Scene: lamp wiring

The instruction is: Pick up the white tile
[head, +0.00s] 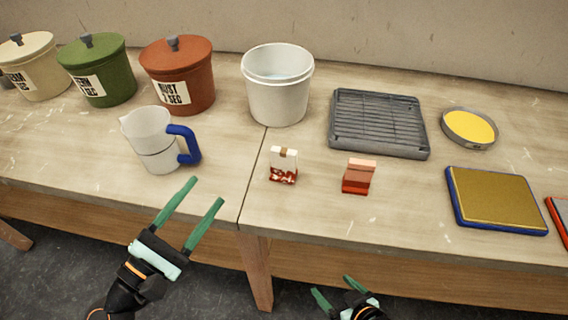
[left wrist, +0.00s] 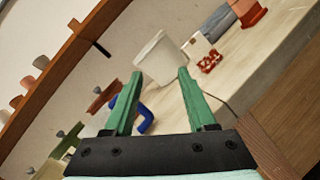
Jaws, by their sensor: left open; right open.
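The white tile (head: 284,156) stands upright near the middle of the table, with a brown patch at its top edge and a red-and-white speckled part at its foot. It also shows in the left wrist view (left wrist: 198,46), beyond and right of the fingers. My left gripper (head: 206,191) is open and empty, near the table's front edge, left of the tile and apart from it. My right gripper (head: 333,285) is open and empty, low in the head view in front of the table; its wrist is partly cut off by the frame.
A red-orange block (head: 359,177) stands right of the tile. A white jug (head: 151,137) with a blue handle is to its left. A white bucket (head: 277,95) and grey rack (head: 346,123) stand behind. A blue-edged pad (head: 497,201) lies right. The table before the tile is clear.

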